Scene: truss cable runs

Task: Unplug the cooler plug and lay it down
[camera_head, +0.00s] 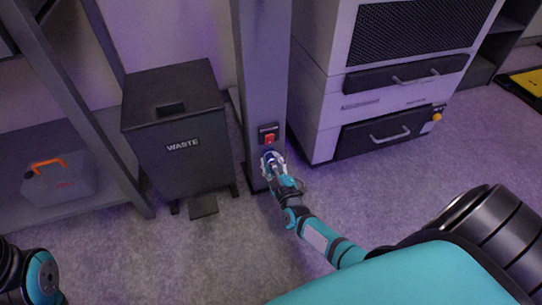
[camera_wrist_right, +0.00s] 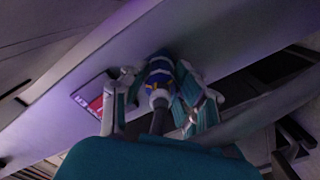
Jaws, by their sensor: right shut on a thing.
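The cooler plug (camera_wrist_right: 160,72), blue with a pale ring, sits between the fingers of my right gripper (camera_wrist_right: 164,95) in the right wrist view. A dark cable (camera_wrist_right: 159,118) runs from its near end. In the head view my right gripper (camera_head: 272,160) is low at the front face of the grey column (camera_head: 262,70), just below a red switch (camera_head: 269,138). The gripper is shut on the plug, which is mostly hidden there. I cannot tell whether the plug is still seated in the socket. My left gripper is out of view; only part of that arm shows at bottom left.
A dark waste bin (camera_head: 178,125) with a pedal stands left of the column. A white cabinet (camera_head: 330,100) with dark drawers stands close on the right. A grey toolbox (camera_head: 62,180) lies on a low shelf at left. The floor (camera_head: 210,260) in front is clear.

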